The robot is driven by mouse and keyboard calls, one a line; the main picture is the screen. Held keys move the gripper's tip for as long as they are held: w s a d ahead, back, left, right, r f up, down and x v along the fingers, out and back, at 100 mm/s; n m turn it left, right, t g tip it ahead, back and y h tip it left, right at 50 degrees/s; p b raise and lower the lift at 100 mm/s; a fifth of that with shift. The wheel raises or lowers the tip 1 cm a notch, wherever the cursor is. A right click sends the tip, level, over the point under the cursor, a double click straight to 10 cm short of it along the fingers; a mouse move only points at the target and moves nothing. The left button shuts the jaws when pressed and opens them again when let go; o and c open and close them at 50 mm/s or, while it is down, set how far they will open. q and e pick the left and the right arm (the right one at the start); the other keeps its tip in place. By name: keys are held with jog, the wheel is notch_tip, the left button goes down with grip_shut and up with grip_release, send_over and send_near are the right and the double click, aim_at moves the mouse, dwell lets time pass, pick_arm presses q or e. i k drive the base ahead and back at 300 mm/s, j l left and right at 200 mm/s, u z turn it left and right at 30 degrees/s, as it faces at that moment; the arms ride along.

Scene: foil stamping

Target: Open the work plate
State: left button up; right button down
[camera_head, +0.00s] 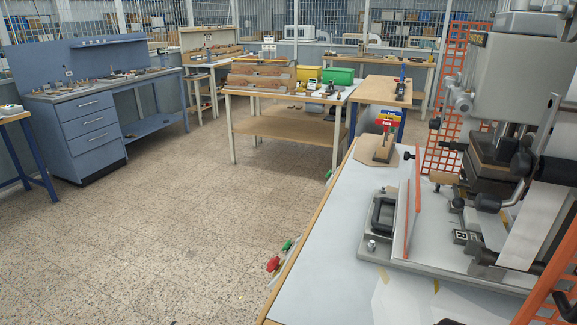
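The foil stamping machine (515,75) stands on the white-topped bench at the right. At its foot is a flat grey base plate (440,258) reaching toward the left. A black bow handle (379,216) sits at the left end of this plate. Beside the handle, a thin pale panel with an orange edge (412,215) stands upright. I cannot tell for certain which of these parts is the work plate, or whether it is open or closed. Neither of my grippers shows in the head view, and nothing is seen touching the machine.
The white bench top (330,240) is clear left of the machine. Orange mesh guards flank the machine. The tiled floor (180,220) at left is open.

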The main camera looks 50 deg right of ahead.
aim_at(439, 243)
jog(key=z, duration=1.5)
jog(key=i+j+z, duration=0.15)
jog(key=i+z, duration=0.25)
jog(key=i+j+z, duration=0.15)
jog(key=z, duration=0.3)
jog(key=i+j+z, duration=0.2)
jog(key=j+z, duration=0.2)
jog(key=k+l+u, duration=0.2)
jog(key=k, duration=0.15)
jog(key=k+l+u, duration=0.1)
jog(key=k+u, duration=0.15)
jog(key=k, duration=0.15)
